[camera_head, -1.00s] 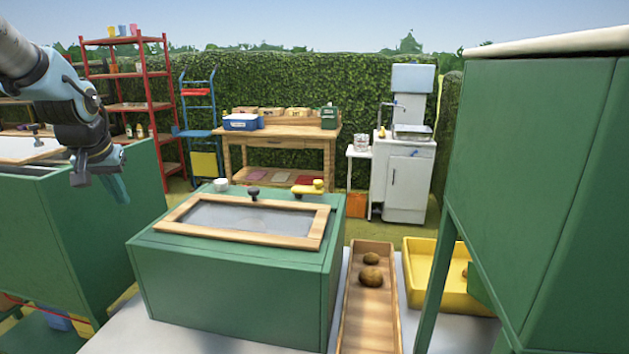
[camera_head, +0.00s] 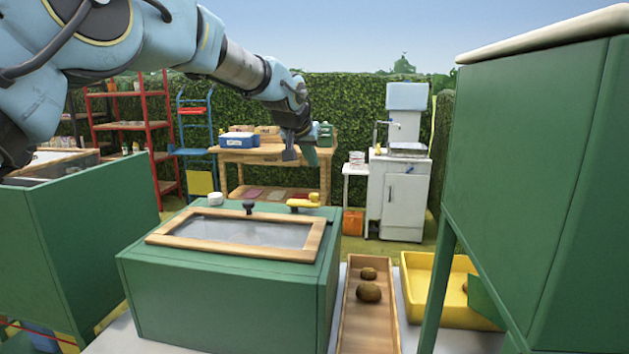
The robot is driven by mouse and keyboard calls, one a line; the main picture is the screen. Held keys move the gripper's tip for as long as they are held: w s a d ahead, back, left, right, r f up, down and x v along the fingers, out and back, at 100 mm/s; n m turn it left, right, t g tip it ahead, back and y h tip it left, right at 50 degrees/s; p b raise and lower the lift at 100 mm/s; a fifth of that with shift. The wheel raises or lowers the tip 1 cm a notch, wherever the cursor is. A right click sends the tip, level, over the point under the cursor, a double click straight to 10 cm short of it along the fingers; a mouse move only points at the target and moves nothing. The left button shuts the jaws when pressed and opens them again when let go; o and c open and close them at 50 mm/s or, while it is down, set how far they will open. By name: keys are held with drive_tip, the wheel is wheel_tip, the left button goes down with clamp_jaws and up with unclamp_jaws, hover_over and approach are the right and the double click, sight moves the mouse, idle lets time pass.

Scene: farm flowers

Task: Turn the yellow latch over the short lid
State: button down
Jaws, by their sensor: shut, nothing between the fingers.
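The yellow latch (camera_head: 304,203) sits at the back right of the green box (camera_head: 215,295), just behind the box's lid. This lid (camera_head: 296,250) has a wooden frame and a grey, see-through pane, and lies closed on the box. I take it to be the short lid. The latch lies roughly sideways along the lid's back edge; I cannot tell whether it overlaps the frame. My gripper (camera_head: 301,155) hangs in the air above the latch, apart from it, pointing down. It is shut and empty. A dark knob (camera_head: 248,206) stands at the lid's back edge.
A white round knob (camera_head: 215,199) is at the box's back left. A wooden trough (camera_head: 368,325) with brown lumps and a yellow tray (camera_head: 425,285) stand to the right. A tall green cabinet (camera_head: 530,180) fills the right side. Another green box (camera_head: 90,225) is at left.

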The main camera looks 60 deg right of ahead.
sight(304, 202)
drive_tip(key=p+x, duration=0.1)
drive_tip(key=x, duration=0.2)
drive_tip(key=p+x, duration=0.1)
drive_tip(key=x, duration=0.2)
drive_tip(key=p+x, duration=0.2)
drive_tip(key=x, duration=0.1)
drive_tip(key=shift+a+f, duration=0.3)
drive_tip(key=shift+f, duration=0.05)
drive_tip(key=shift+s+a+f+p, duration=0.1)
drive_tip(key=shift+a+f+p, duration=0.15)
drive_tip(key=shift+a, duration=0.45)
drive_tip(key=shift+s+a+f+p, duration=0.2)
drive_tip(key=shift+a+p, duration=0.15)
drive_tip(key=shift+a, duration=0.3)
